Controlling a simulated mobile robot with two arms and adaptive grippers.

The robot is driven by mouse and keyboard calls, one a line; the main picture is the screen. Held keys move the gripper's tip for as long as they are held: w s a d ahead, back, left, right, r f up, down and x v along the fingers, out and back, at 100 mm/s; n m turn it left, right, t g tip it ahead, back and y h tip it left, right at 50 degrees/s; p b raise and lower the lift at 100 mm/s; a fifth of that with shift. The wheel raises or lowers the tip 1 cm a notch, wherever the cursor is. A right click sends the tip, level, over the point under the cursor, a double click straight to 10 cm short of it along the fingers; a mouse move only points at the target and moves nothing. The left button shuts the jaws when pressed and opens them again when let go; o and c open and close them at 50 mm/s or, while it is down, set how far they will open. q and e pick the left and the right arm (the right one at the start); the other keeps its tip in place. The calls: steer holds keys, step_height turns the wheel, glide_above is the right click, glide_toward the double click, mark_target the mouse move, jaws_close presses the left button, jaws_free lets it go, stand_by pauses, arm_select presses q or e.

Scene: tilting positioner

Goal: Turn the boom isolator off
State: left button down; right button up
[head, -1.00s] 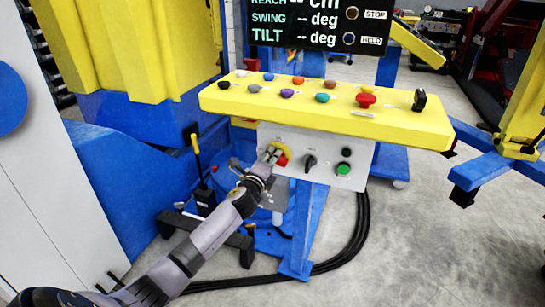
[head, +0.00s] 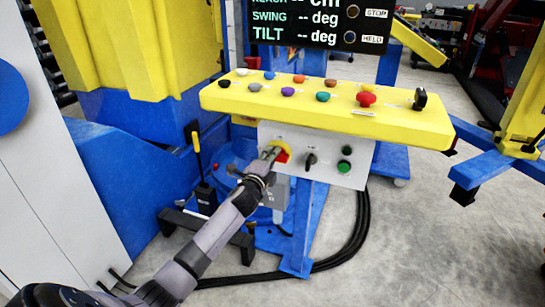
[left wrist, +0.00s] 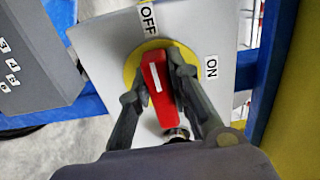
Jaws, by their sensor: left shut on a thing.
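The boom isolator is a red handle (left wrist: 158,85) with a white line, on a yellow disc (left wrist: 131,68) on a pale panel. In the left wrist view its white line points roughly toward the OFF label (left wrist: 148,18); the ON label (left wrist: 211,67) is to the right. My left gripper (left wrist: 158,78) has a finger on each side of the handle and is shut on it. In the head view my left gripper (head: 271,154) reaches the panel's left part, and the red of the isolator (head: 283,157) shows beside the fingers. My right gripper is not in view.
The panel (head: 329,171) also has a black rotary switch (head: 310,160) and a green button (head: 344,166). Above it, a yellow console (head: 400,121) carries coloured knobs and a red mushroom button (head: 366,98). A blue post (head: 304,230) and black cables (head: 361,225) are below.

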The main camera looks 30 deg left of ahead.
arm_select(q)
steer(key=c, duration=1.5)
jaws_free()
steer(key=v, duration=1.2)
